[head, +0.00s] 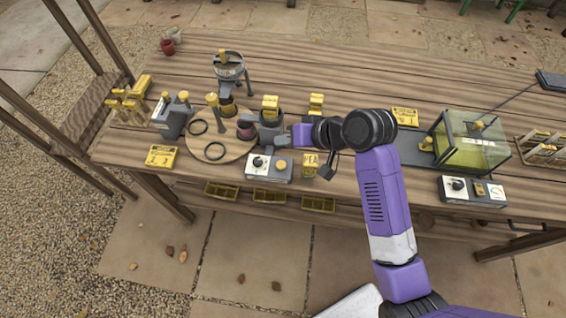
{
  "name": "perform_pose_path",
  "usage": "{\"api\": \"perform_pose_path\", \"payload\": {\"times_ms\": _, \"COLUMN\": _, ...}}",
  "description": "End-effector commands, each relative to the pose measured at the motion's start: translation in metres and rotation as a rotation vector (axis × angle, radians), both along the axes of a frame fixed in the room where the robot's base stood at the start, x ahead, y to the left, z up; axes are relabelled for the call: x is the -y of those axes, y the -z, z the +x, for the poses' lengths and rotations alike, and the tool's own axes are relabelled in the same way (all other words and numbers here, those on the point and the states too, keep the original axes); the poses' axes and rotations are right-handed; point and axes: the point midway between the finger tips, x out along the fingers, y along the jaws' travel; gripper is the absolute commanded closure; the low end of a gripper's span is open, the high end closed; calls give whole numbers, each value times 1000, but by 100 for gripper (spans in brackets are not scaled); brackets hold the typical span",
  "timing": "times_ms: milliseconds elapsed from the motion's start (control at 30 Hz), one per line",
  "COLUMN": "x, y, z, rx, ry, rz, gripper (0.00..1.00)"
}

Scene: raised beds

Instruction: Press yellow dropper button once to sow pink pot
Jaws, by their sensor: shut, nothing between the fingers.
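A round wooden turntable (188,143) lies on the bench at left. A pink pot (246,131) stands near its right edge. A grey hopper dropper (229,68) with a small yellow top stands behind it, with a yellow item (227,106) under it. A white control box (257,172) at the bench's front edge has a dark knob and a round yellow button (281,164); I cannot tell which yellow part is the dropper button. My gripper (270,143) is shut and empty, just right of the pink pot and behind the box. Its fingertips are small and partly unclear.
A grey holder (172,116) stands at left. A glass-sided box (470,142) and second control box (474,189) stand right.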

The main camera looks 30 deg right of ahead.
Motion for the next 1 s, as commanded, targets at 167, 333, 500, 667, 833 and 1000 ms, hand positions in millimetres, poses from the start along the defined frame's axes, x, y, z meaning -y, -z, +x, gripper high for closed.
{"api": "perform_pose_path", "payload": {"times_ms": 167, "x": 0, "y": 1, "z": 0, "rx": 1, "ry": 1, "rz": 0, "gripper": 100}}
{"api": "perform_pose_path", "payload": {"times_ms": 333, "x": 0, "y": 7, "z": 0, "rx": 2, "ry": 1, "rz": 0, "gripper": 100}}
{"api": "perform_pose_path", "payload": {"times_ms": 500, "x": 1, "y": 21, "z": 0, "rx": 1, "ry": 2, "rz": -1, "gripper": 100}}
{"api": "perform_pose_path", "payload": {"times_ms": 667, "x": 0, "y": 40, "z": 0, "rx": 2, "ry": 2, "rz": -1, "gripper": 100}}
{"api": "perform_pose_path", "payload": {"times_ms": 833, "x": 0, "y": 60, "z": 0, "rx": 3, "ry": 2, "rz": 0, "gripper": 100}}
{"api": "perform_pose_path", "payload": {"times_ms": 1000, "x": 0, "y": 76, "z": 0, "rx": 1, "ry": 1, "rz": 0, "gripper": 100}}
